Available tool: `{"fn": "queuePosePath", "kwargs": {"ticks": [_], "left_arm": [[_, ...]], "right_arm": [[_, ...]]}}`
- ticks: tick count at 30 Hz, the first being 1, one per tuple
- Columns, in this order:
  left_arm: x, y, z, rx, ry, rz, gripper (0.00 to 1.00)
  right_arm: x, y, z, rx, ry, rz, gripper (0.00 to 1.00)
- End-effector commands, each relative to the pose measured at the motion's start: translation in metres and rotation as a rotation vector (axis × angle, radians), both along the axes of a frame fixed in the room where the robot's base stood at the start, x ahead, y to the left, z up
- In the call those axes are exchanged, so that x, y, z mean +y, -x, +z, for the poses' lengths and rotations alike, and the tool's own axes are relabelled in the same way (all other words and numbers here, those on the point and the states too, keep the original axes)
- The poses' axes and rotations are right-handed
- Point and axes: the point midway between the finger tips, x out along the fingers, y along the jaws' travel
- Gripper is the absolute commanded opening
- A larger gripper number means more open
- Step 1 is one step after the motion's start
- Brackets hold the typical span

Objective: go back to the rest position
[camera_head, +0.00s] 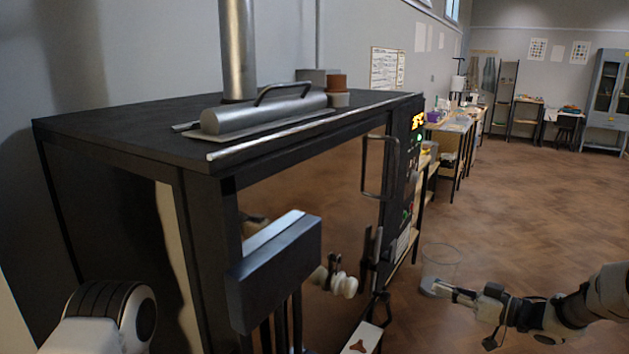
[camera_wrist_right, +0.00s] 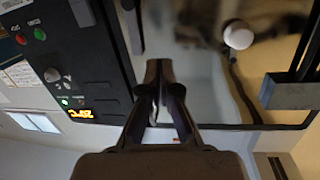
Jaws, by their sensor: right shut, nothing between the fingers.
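My right gripper (camera_head: 435,289) reaches in from the right in the head view, its fingers together and empty. It shows in front of the floor, beside the black kiln, and overlaps the lower part of a clear container. In the right wrist view its dark fingers (camera_wrist_right: 160,85) meet at the middle, with the kiln's front behind them. A pale joint of my left arm (camera_head: 100,320) shows at the lower left of the head view. My left gripper is not in view.
The large black kiln (camera_head: 120,120) fills the left, with a glossy front and a control panel (camera_wrist_right: 75,50). A dark box-like part (camera_head: 275,262) juts out before it. The clear container (camera_head: 441,257) stands beyond my right gripper. Open wooden floor (camera_head: 530,220) lies to the right.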

Motion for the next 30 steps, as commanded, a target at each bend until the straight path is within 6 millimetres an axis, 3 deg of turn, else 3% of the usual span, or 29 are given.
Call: {"fn": "queuePosePath", "kwargs": {"ticks": [5, 8, 10, 14, 15, 17, 18, 21, 24, 27, 30], "left_arm": [[0.0, 0.0, 0.0, 0.001, 0.0, -0.001, 0.7], [0.0, 0.0, 0.0, 0.001, 0.0, -0.001, 0.7], [0.0, 0.0, 0.0, 0.001, 0.0, -0.001, 0.7], [0.0, 0.0, 0.0, 0.001, 0.0, -0.001, 0.7], [0.0, 0.0, 0.0, 0.001, 0.0, -0.001, 0.7], [0.0, 0.0, 0.0, 0.001, 0.0, -0.001, 0.7], [0.0, 0.0, 0.0, 0.001, 0.0, -0.001, 0.7], [0.0, 0.0, 0.001, 0.001, 0.0, -0.001, 0.7], [0.0, 0.0, 0.0, 0.001, 0.0, -0.001, 0.7], [0.0, 0.0, 0.0, 0.001, 0.0, -0.001, 0.7], [0.0, 0.0, 0.0, 0.001, 0.0, -0.001, 0.7]], "right_arm": [[0.047, 0.026, -0.06, 0.171, -0.054, -0.013, 0.0], [0.076, 0.052, -0.105, 0.303, -0.075, -0.058, 0.0], [0.096, 0.081, -0.146, 0.428, -0.074, -0.115, 0.0], [0.12, 0.165, -0.225, 0.697, 0.004, -0.265, 0.0], [0.122, 0.196, -0.245, 0.781, 0.048, -0.315, 0.0], [0.119, 0.244, -0.269, 0.9, 0.13, -0.388, 0.0], [0.114, 0.279, -0.281, 0.979, 0.194, -0.436, 0.0], [0.093, 0.361, -0.293, 1.155, 0.372, -0.547, 0.0], [0.068, 0.421, -0.287, 1.283, 0.524, -0.632, 0.0], [0.05, 0.451, -0.281, 1.348, 0.632, -0.67, 0.0], [0.048, 0.453, -0.282, 1.341, 0.673, -0.634, 0.0]]}}
